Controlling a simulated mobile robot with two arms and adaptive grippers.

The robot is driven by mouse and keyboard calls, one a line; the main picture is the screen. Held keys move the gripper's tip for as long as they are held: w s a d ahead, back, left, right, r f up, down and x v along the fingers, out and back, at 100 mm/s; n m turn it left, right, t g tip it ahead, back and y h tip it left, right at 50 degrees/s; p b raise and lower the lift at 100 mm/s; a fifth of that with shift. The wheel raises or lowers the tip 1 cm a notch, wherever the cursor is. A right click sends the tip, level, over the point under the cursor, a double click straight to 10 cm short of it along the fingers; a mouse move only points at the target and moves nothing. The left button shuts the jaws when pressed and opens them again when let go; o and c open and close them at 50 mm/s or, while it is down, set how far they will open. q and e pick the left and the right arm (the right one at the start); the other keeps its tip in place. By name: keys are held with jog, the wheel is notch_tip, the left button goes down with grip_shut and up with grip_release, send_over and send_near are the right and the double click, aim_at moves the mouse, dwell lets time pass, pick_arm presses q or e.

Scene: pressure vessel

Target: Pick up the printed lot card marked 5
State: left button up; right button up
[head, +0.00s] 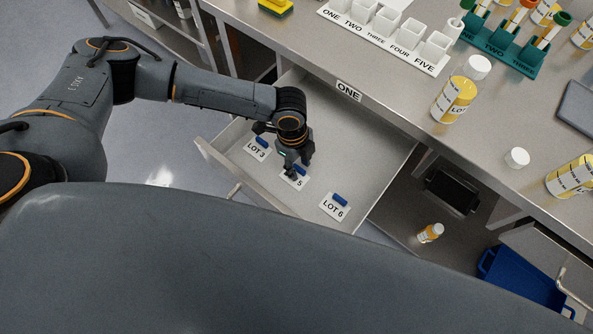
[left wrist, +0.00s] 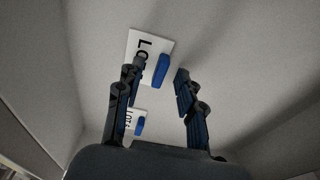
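The lot card marked 5 (head: 297,183) lies in the open drawer between two other cards. It is white with a blue tab, and my left gripper (head: 291,170) partly covers it from above. In the left wrist view, my left gripper (left wrist: 157,78) is open. A white card (left wrist: 150,46) with a blue tab (left wrist: 162,71) shows between and beyond its fingers. Its number is hidden by the left finger. Whether the fingertips reach down beside the tab I cannot tell. My right gripper is not in view.
The lot 3 card (head: 257,150) and lot 6 card (head: 334,207) lie on either side in the drawer (head: 372,148). The drawer walls surround them. The counter (head: 400,105) above holds a white rack (head: 385,38), a green rack (head: 500,48) and yellow bottles (head: 453,99).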

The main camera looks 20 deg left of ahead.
pick_arm(q)
grip_shut()
jog(key=shift+r, duration=0.1)
